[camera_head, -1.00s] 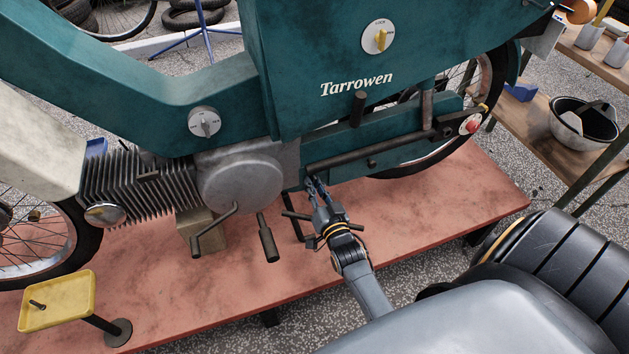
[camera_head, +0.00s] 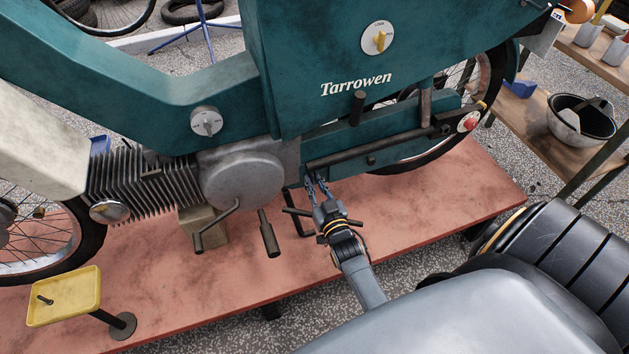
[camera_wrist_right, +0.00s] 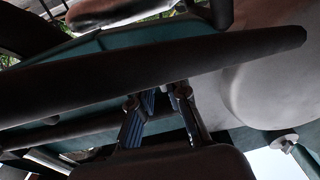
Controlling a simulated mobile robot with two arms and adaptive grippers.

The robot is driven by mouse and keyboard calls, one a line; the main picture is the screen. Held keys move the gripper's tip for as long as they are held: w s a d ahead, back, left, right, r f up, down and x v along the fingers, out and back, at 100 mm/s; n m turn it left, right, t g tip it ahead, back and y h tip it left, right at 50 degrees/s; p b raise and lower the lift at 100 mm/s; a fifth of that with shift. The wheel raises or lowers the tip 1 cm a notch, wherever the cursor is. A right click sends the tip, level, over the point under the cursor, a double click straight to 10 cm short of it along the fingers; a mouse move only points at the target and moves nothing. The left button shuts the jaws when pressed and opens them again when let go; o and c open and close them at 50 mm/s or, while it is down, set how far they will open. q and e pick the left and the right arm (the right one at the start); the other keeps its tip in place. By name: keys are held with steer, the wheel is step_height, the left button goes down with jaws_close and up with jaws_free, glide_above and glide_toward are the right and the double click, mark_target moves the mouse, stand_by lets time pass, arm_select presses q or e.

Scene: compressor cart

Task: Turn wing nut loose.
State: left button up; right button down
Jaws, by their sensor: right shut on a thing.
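My right gripper (camera_head: 317,184) reaches up to the lower edge of the teal moped's lower panel (camera_head: 408,138), just below the long dark bar (camera_head: 380,150). Its two fingers are a little apart and shut on a small part, which fits the wing nut. The wing nut itself is hidden by the fingertips and too small to make out. In the right wrist view the fingers (camera_wrist_right: 156,100) point up behind the dark bar (camera_wrist_right: 150,75), which covers the tips. My left gripper is not in view.
Left of the gripper are a dark pedal (camera_head: 269,238), a crank lever (camera_head: 213,232) and the round engine cover (camera_head: 243,180). A yellow tray (camera_head: 75,300) stands at front left. The red platform (camera_head: 440,205) is clear to the right. A wooden shelf (camera_head: 537,128) holds a black bowl (camera_head: 580,118).

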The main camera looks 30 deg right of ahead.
steer(key=c, duration=1.5)
jaws_free()
steer(key=v, duration=1.2)
steer(key=shift+f, duration=0.1)
